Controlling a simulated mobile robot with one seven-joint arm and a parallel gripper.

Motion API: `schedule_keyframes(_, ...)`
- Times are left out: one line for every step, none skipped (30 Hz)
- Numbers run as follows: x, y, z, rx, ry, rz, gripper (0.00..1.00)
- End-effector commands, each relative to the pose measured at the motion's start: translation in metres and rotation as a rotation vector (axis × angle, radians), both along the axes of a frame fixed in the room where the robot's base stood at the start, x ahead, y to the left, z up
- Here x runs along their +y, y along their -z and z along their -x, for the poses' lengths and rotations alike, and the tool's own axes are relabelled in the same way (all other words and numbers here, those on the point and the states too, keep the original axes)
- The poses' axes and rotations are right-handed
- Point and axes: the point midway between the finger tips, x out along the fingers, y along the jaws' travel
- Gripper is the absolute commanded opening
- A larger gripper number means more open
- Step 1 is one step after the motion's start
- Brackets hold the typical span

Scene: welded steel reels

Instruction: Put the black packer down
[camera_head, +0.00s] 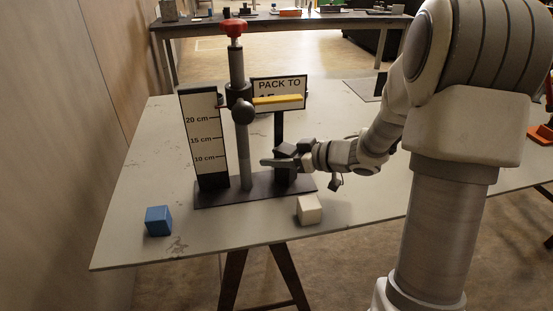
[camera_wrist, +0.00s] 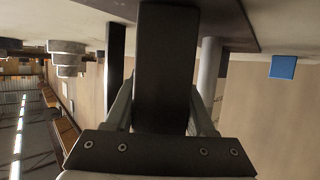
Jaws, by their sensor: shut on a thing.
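The black packer (camera_wrist: 165,60) is a dark rectangular block between the fingers of my gripper (camera_wrist: 162,105) in the wrist view. In the head view the packer (camera_head: 285,174) is partly hidden behind my gripper (camera_head: 282,161). My gripper is shut on it, low over the right part of the dark base plate (camera_head: 220,197) of a measuring stand. I cannot tell whether the packer's lower end touches the plate. The stand has a grey post (camera_head: 243,150) with a red knob (camera_head: 233,28), a yellow pointer (camera_head: 278,100) and a centimetre scale board (camera_head: 203,130).
A "PACK TO" sign (camera_head: 280,86) stands behind the packer; its lower text is hidden. A blue cube (camera_head: 158,221) and a white cube (camera_head: 309,209) lie on the grey table (camera_head: 130,255) in front. The table's left side is mostly clear.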

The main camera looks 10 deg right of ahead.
Motion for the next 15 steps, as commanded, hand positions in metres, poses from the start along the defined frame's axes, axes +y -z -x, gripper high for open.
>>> schedule_keyframes(0.0000,-0.0013,-0.0001,-0.001,0.000,0.000,0.00)
schedule_keyframes(0.0000,-0.0010,-0.0001,-0.001,0.000,0.000,0.00)
schedule_keyframes(0.0000,-0.0004,-0.0001,-0.001,0.000,-0.001,0.00)
schedule_keyframes(0.0000,0.0006,-0.0001,-0.001,0.000,-0.001,0.00)
schedule_keyframes(0.0000,0.0017,-0.0001,-0.001,0.000,-0.001,0.00)
schedule_keyframes(0.0000,0.0030,0.0000,-0.001,0.000,-0.001,0.00)
schedule_keyframes(0.0000,0.0040,0.0000,0.000,-0.001,0.000,0.00)
schedule_keyframes(0.0000,0.0050,0.0000,0.000,-0.001,0.000,0.00)
schedule_keyframes(0.0000,0.0063,0.0000,0.000,-0.001,0.000,0.00)
schedule_keyframes(-0.0001,0.0071,0.0002,0.002,-0.001,0.000,0.56)
schedule_keyframes(-0.0001,0.0066,0.0002,0.001,-0.001,0.000,0.62)
schedule_keyframes(-0.0001,0.0065,0.0002,0.001,-0.001,0.000,0.69)
schedule_keyframes(-0.0001,0.0065,0.0002,0.001,-0.001,0.000,0.74)
schedule_keyframes(-0.0001,0.0065,0.0002,0.001,-0.001,0.000,0.80)
schedule_keyframes(0.0000,0.0064,0.0002,0.001,-0.001,0.000,0.85)
